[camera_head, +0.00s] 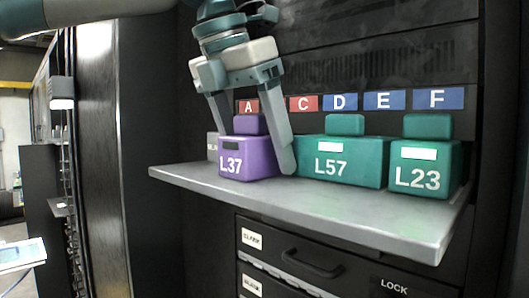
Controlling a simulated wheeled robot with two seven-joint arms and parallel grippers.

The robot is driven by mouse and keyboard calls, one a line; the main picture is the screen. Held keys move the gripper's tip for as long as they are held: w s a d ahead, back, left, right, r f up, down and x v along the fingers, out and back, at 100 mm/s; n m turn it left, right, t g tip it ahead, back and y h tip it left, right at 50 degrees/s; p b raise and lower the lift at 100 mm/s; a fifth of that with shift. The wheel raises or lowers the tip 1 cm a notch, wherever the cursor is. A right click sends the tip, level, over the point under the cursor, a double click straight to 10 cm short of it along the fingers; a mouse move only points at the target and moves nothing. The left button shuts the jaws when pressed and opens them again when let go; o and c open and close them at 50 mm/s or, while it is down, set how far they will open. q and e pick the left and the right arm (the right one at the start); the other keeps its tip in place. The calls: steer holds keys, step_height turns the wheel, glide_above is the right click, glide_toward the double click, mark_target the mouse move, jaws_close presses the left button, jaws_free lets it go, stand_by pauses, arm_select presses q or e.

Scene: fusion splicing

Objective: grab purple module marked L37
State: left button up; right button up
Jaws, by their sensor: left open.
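The purple module marked L37 (247,160) stands upright on the grey shelf (330,210), at the left of the row of modules. My left gripper (258,160) comes down from above and is open. Its fingers reach down on either side of the purple module, the right finger between it and the teal module L57 (345,163). The left finger's tip is partly hidden by the module. I cannot tell whether either finger touches the module. My right gripper is not in the picture.
A teal module marked L23 (424,168) stands at the shelf's right end. Letter labels such as the blue D (339,102) line the panel behind. A dark drawer with a handle (312,263) is below the shelf. The shelf's front strip is clear.

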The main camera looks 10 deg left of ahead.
arm_select(q)
steer(key=c, duration=1.3)
steer(key=shift+r, duration=0.1)
steer(key=shift+r+b, duration=0.75)
steer(key=shift+r, duration=4.15)
